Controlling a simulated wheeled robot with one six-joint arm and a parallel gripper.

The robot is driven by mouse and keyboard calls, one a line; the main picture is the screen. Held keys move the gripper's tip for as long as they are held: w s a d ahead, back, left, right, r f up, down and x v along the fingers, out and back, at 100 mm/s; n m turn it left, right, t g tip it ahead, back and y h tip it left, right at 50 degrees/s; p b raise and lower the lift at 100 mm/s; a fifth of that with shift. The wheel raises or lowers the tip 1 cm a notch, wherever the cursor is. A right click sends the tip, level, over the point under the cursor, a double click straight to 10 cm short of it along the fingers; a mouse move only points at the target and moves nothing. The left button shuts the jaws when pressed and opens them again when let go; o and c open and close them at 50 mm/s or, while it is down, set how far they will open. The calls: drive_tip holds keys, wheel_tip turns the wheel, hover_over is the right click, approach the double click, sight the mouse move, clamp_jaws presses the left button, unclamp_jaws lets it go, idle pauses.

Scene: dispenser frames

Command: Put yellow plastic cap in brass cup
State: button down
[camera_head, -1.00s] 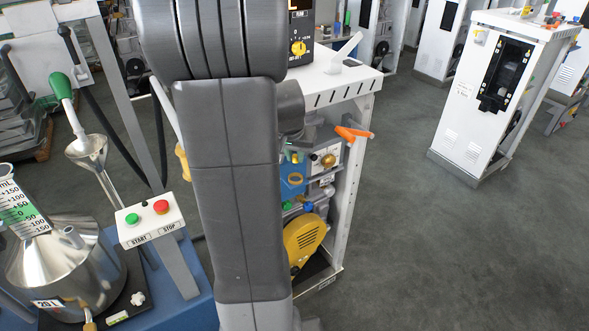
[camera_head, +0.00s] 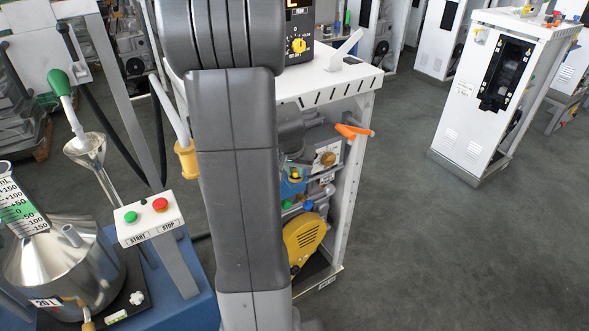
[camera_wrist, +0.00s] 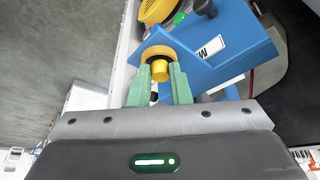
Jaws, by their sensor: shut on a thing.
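My gripper (camera_wrist: 160,70) has green fingers and is shut on the yellow plastic cap (camera_wrist: 160,74), a small cylinder between the fingertips in the wrist view. Right behind the cap is a round brass-yellow rim (camera_wrist: 150,50), which looks like the brass cup, set at a blue bracket (camera_wrist: 205,68). The cap overlaps the rim in this view; I cannot tell whether it is inside or only in front. In the head view my arm and wrist hide most of the gripper, which is inside the white dispenser frame near the blue bracket (camera_head: 291,188).
The white dispenser frame (camera_head: 352,200) has an upright post on the right and a top panel above. A yellow slotted housing (camera_head: 304,238) sits below the bracket. An orange handle (camera_head: 352,131) sticks out at the right post.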

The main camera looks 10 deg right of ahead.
drive_tip(key=shift+s+f, duration=0.15)
drive_tip(key=shift+f, duration=0.15)
drive_tip(key=c, duration=1.4)
unclamp_jaws()
drive_tip(key=shift+s+f, duration=0.1)
drive_tip(key=shift+o, duration=0.3)
drive_tip(key=shift+r+p, duration=0.7)
drive_tip(key=shift+p, duration=0.05)
drive_tip(key=v, duration=1.2)
drive_tip(key=shift+w+b, duration=0.3)
drive_tip(key=shift+r, duration=0.1)
